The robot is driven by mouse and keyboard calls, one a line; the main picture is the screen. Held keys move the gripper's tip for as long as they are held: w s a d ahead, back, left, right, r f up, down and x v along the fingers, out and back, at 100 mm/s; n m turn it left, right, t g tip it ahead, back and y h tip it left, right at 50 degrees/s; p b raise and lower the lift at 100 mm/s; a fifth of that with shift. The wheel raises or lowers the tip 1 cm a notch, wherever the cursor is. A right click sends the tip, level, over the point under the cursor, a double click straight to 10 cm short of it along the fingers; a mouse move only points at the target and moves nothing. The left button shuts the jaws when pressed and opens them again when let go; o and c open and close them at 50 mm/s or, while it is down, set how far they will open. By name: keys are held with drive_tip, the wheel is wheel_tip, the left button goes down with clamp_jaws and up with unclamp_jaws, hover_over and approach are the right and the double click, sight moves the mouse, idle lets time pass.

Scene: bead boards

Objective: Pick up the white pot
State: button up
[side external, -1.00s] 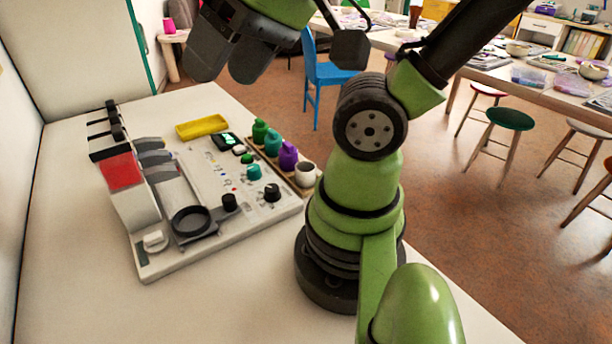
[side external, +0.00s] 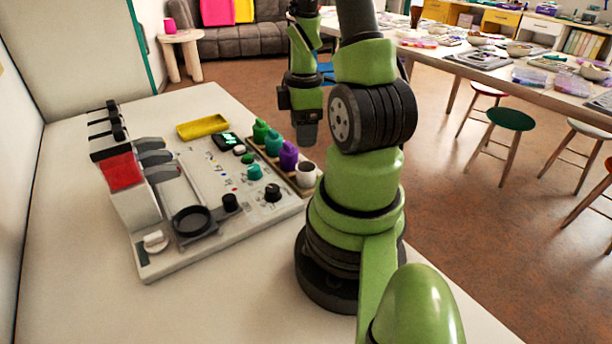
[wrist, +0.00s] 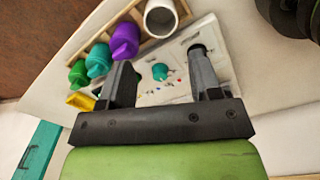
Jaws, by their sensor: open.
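The white pot (side external: 306,174) is a small open cup with a dark inside. It stands upright at the near end of a wooden rack, beside the purple pot (side external: 288,155). In the wrist view the white pot (wrist: 161,18) shows at the top, beyond my fingertips and between their lines. My gripper (side external: 307,138) hangs pointing down above and behind the white pot in the side view, apart from it. In the wrist view my gripper (wrist: 160,78) has its two fingers spread wide with nothing between them.
The wooden rack (wrist: 88,43) also holds teal and green pots. The white board (side external: 195,165) beside it carries a dark round dish (side external: 192,221), knobs and a yellow tray (side external: 202,126). A red-fronted unit (side external: 122,172) stands at its left. The front of the table is clear.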

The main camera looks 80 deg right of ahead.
hover_over(306, 171)
drive_tip(key=a, duration=0.2)
drive_tip(key=f, duration=0.5)
drive_tip(key=shift+s+d, duration=0.1)
drive_tip(key=shift+s, duration=0.2)
drive_tip(key=shift+w+f, duration=0.1)
drive_tip(key=shift+f, duration=2.8)
drive_tip(key=c, duration=0.7)
